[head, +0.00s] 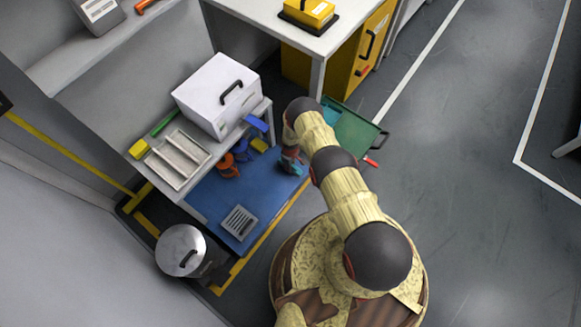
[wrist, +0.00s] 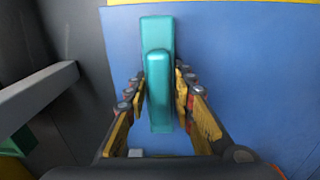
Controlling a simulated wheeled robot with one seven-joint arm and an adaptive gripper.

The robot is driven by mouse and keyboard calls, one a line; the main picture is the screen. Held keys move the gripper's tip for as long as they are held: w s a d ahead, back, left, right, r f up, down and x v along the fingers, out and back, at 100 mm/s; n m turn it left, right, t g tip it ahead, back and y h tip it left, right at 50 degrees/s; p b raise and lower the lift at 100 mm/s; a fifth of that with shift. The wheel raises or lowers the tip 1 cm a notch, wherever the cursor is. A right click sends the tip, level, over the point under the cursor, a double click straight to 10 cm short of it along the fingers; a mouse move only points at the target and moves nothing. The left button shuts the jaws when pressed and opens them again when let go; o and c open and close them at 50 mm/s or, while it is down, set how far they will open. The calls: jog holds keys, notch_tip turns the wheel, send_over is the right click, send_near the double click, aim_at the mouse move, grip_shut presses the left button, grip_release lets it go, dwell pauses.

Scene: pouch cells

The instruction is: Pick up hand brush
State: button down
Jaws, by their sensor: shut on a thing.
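My gripper (wrist: 160,88) is shut on a teal hand brush (wrist: 157,100), with one finger on each side of it. In the wrist view the brush shows as a narrow, rounded teal part in front of a second teal part, pointing away from me. A blue mat (wrist: 235,70) lies behind it. In the head view my gripper (head: 291,160) is at the right end of the blue surface (head: 210,195), beside the bench. The brush is mostly hidden there by my arm, and I cannot tell whether it touches the mat.
A white box (head: 215,92) and a grey tray (head: 178,160) stand on the bench. Orange items (head: 228,166) and a grey grated piece (head: 239,223) are on the blue surface. A lidded bin (head: 181,250) stands at lower left. A green tray (head: 352,130) is right of my arm. Open floor lies right.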

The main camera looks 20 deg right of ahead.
jog(key=shift+r, duration=0.55)
notch_tip(320, 180, up, 3)
jog(key=shift+f+p, duration=0.1)
jog(key=shift+p, duration=0.85)
jog(key=s+a+r+p, duration=0.2)
jog(key=s+r+p, duration=0.5)
jog(key=s, duration=0.6)
jog(key=shift+s+r, duration=0.4)
jog(key=shift+r, duration=0.65)
jog(key=shift+a, duration=0.1)
jog(key=c, duration=2)
grip_release()
jog(key=shift+c, duration=0.2)
jog(key=c, duration=0.5)
